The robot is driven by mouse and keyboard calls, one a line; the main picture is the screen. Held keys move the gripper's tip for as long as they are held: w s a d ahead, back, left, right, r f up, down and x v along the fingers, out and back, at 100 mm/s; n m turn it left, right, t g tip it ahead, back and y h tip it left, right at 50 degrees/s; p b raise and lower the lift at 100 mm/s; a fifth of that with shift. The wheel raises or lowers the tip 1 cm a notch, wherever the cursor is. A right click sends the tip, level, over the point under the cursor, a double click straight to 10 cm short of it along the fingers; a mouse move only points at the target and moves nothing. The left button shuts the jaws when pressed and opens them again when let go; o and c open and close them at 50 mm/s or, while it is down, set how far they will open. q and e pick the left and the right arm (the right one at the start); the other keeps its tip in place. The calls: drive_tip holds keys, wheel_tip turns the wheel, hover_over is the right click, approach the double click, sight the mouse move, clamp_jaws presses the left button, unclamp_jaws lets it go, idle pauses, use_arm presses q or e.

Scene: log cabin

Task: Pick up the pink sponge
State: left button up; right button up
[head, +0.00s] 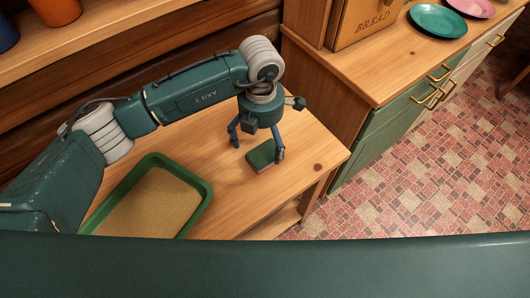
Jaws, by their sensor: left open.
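A small sponge (263,156) lies on the wooden table. Its top is dark green and a thin pinkish layer shows along its lower edge. My left gripper (257,151) points down over the sponge with its fingers apart. One finger is at the sponge's left and the other at its right edge. I cannot tell whether the right finger touches it. The gripper is open and holds nothing. My right gripper is out of view.
A green-rimmed tray (203,186) lies on the table (310,150) left of the sponge. A green cabinet (375,135) with a bread box (362,22), a teal plate (438,20) and a pink plate (472,7) stands at right. A wooden shelf (110,30) runs behind.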

sight(262, 150)
use_arm(q)
wheel_tip(262, 150, down, 2)
drive_tip(key=shift+f, duration=0.2)
drive_tip(key=shift+f+p, duration=0.3)
drive_tip(key=shift+f, duration=0.2)
drive_tip(key=shift+c, duration=0.2)
drive_tip(key=c, duration=0.7)
drive_tip(key=shift+c, duration=0.5)
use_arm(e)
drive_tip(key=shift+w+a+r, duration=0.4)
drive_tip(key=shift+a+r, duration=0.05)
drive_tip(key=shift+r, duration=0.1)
use_arm(q)
drive_tip(key=shift+r, duration=0.1)
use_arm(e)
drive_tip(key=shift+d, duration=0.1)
use_arm(q)
wheel_tip(262, 150, up, 20)
drive_tip(key=b, duration=0.3)
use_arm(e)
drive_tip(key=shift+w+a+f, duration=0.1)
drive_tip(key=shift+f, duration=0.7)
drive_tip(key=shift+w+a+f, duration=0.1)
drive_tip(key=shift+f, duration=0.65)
use_arm(q)
drive_tip(key=shift+c, duration=0.4)
